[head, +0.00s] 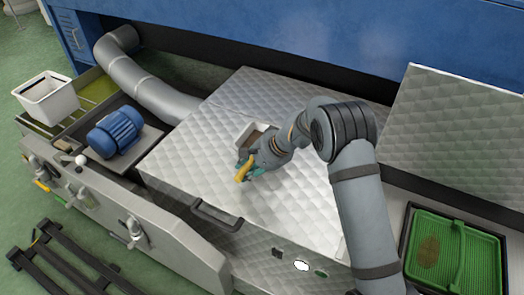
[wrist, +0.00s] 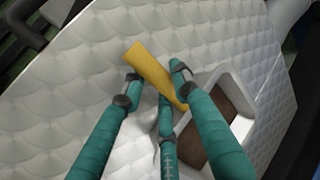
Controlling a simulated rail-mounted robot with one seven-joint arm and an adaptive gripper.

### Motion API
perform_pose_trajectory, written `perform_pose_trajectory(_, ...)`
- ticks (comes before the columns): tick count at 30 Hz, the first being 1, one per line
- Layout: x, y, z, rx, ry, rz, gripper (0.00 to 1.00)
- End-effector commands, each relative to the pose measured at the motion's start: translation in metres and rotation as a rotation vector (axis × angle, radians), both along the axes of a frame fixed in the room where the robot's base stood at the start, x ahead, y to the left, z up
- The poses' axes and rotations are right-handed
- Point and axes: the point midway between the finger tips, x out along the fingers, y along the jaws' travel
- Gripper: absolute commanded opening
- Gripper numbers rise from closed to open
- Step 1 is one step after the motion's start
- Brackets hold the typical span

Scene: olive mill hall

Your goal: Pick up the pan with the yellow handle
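The pan (head: 249,131) is a light rectangular one with a brown inside. It sits on the quilted metal cover, partly hidden by my gripper in the head view. In the wrist view the pan (wrist: 243,95) lies at the right behind one finger. Its yellow handle (wrist: 148,66) runs up and left; it also shows in the head view (head: 242,171). My gripper (head: 249,167) has teal fingers. In the wrist view my gripper (wrist: 155,76) has one fingertip on each side of the handle and a third finger below it. I cannot tell whether the fingers press on it.
The quilted metal cover (head: 190,150) has free room around the pan and a bar handle (head: 217,216) at its front edge. A blue motor (head: 115,132) and a white bin (head: 47,98) are at the left. A green tray (head: 453,255) is at lower right. A blue machine wall (head: 300,35) stands behind.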

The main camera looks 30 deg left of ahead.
Motion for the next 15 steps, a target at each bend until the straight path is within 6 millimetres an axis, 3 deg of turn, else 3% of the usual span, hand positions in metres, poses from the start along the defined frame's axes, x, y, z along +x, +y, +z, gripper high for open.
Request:
perform_pose_trajectory(12, -0.0002, -0.0003, -0.0002, -0.001, 0.001, 0.001, 0.0)
perform_pose_trajectory(15, -0.0002, -0.0004, -0.0003, -0.001, 0.001, 0.001, 0.0)
